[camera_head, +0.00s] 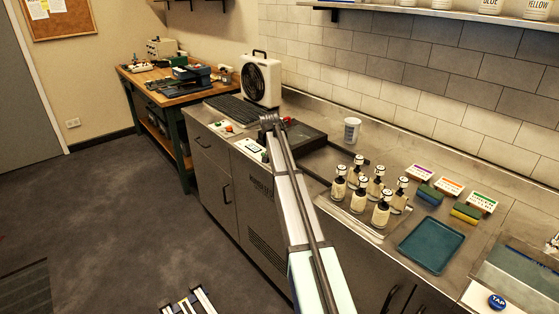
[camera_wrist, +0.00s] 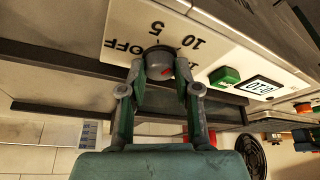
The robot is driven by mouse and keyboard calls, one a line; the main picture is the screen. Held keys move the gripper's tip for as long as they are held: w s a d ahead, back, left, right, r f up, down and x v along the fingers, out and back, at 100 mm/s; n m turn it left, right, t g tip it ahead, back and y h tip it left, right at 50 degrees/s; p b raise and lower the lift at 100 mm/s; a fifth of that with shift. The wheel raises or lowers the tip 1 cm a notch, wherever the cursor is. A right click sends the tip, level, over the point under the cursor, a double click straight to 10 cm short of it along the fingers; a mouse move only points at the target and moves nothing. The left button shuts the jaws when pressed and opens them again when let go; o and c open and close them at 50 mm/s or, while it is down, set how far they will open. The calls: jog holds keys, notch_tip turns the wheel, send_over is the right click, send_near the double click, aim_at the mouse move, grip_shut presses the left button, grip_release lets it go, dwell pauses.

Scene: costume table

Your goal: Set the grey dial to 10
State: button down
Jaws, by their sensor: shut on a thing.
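The grey dial (camera_wrist: 157,58) sits on a white control panel (camera_wrist: 235,42) in the wrist view, with the printed marks OFF, 5 and 10 upside down around it. Part of the scale nearest my fingers is hidden. A small red mark shows on the dial's lower right side; I cannot tell which number the dial points to. My gripper (camera_wrist: 160,80) is shut on the dial, one finger on each side. In the head view my arm reaches to the panel (camera_head: 249,149) at the counter's front, and the dial cannot be made out there.
A green button (camera_wrist: 224,76) and a small display (camera_wrist: 262,88) are beside the dial. A dark tray-like unit (camera_head: 297,137) lies behind the panel. A white cup (camera_head: 351,131), several bottles (camera_head: 358,200) and a teal tray (camera_head: 431,246) stand to the right; a fan unit (camera_head: 261,80) stands behind.

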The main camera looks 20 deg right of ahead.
jog(key=shift+f+m+g, duration=0.1)
jog(key=shift+m+g, duration=0.3)
jog(key=shift+m, duration=0.8)
jog(key=c, duration=0.8)
grip_release()
jog(key=shift+a, duration=0.1)
jog(key=v, duration=1.2)
jog(key=shift+w+a, duration=0.1)
jog(key=shift+a, duration=0.1)
